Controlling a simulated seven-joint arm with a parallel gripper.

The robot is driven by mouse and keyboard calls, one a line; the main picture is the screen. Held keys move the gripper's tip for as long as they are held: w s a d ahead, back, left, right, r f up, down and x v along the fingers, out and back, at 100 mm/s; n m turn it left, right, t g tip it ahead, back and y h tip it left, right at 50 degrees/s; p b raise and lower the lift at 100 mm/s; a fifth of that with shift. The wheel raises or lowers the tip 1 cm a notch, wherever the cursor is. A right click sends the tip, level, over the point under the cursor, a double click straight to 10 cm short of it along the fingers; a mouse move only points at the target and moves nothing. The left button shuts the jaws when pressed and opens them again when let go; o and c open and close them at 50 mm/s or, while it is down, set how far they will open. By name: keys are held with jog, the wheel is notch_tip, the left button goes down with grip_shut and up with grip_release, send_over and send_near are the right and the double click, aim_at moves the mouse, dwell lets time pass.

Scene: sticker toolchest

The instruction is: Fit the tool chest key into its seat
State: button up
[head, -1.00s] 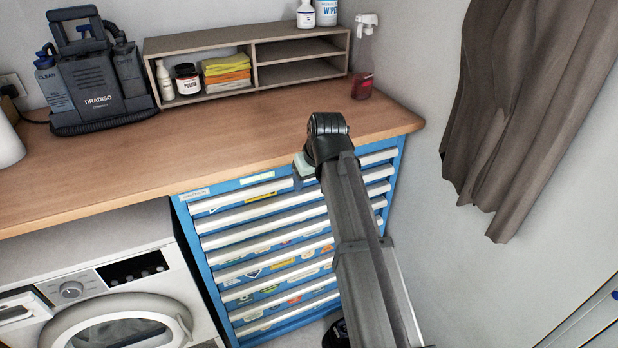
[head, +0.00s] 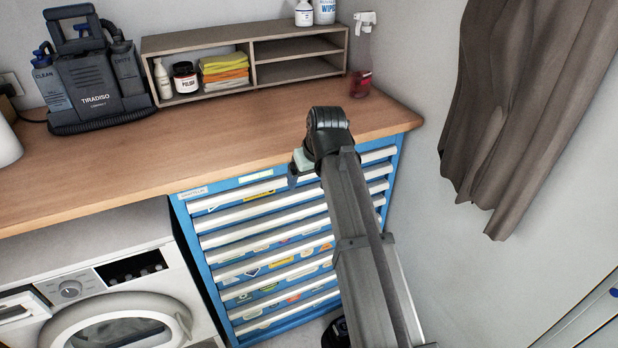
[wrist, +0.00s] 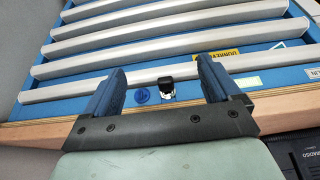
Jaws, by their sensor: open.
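In the wrist view, a small key with a black head (wrist: 167,83) stands out from the blue top strip of the tool chest (wrist: 190,76). Its lower part looks pale; I cannot tell how deep it sits in the seat. A round blue disc (wrist: 140,97) is just left of it on the same strip. My gripper (wrist: 161,68) is open, its two blue fingers on either side of key and disc, apart from both. In the head view, my gripper (head: 293,180) is at the chest's top edge, mostly hidden by my arm; the key is not visible there.
The blue chest has several pale drawer handles (head: 250,222) and stickers. The wooden worktop (head: 210,140) overhangs it. A washing machine (head: 110,290) stands left. A shelf unit (head: 250,50) and a red spray bottle (head: 361,80) are at the back. A brown cloth (head: 520,120) hangs right.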

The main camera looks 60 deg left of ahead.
jog(key=v, duration=1.2)
jog(key=shift+d+r, duration=0.15)
jog(key=shift+r, duration=0.15)
